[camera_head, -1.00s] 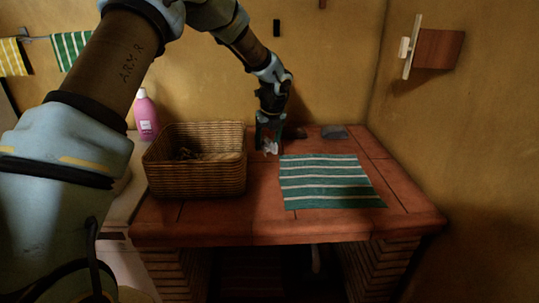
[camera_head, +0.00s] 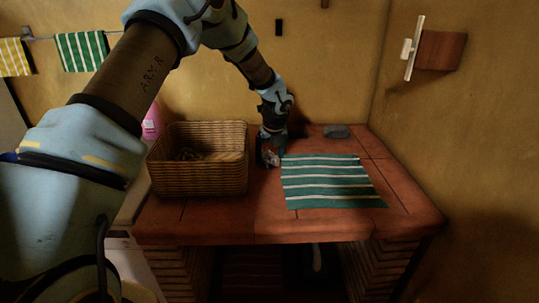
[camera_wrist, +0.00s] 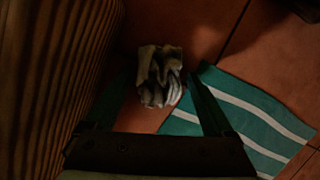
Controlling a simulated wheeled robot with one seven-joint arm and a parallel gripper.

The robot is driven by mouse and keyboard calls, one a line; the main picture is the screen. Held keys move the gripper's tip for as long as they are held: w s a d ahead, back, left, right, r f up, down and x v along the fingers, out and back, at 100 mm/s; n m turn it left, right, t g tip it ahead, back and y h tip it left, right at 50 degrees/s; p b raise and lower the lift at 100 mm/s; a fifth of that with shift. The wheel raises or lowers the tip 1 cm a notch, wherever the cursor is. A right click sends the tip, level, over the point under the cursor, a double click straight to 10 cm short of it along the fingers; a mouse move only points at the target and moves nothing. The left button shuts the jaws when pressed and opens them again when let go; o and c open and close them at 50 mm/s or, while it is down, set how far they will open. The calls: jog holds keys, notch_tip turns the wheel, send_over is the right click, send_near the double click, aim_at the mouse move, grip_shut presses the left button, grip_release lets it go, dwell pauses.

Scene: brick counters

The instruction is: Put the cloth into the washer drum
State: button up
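A small crumpled cloth (camera_wrist: 160,64), whitish with dark stripes, lies on the brick counter between the wicker basket and the green striped mat. In the head view the cloth (camera_head: 270,158) is partly covered by my gripper (camera_head: 271,148). My gripper points down over it. In the wrist view my gripper (camera_wrist: 158,82) has its fingers spread wide, with the cloth between them and a gap on each side. The washer drum is not recognisable in either view.
The wicker basket (camera_head: 199,181) stands close on the left of my gripper. The green and white striped mat (camera_head: 331,182) lies flat on the right. A grey stone-like object (camera_head: 336,131) sits at the back of the counter (camera_head: 222,222). A pink bottle (camera_head: 151,122) is partly hidden by my arm.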

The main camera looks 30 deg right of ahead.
jog(key=shift+o, duration=0.5)
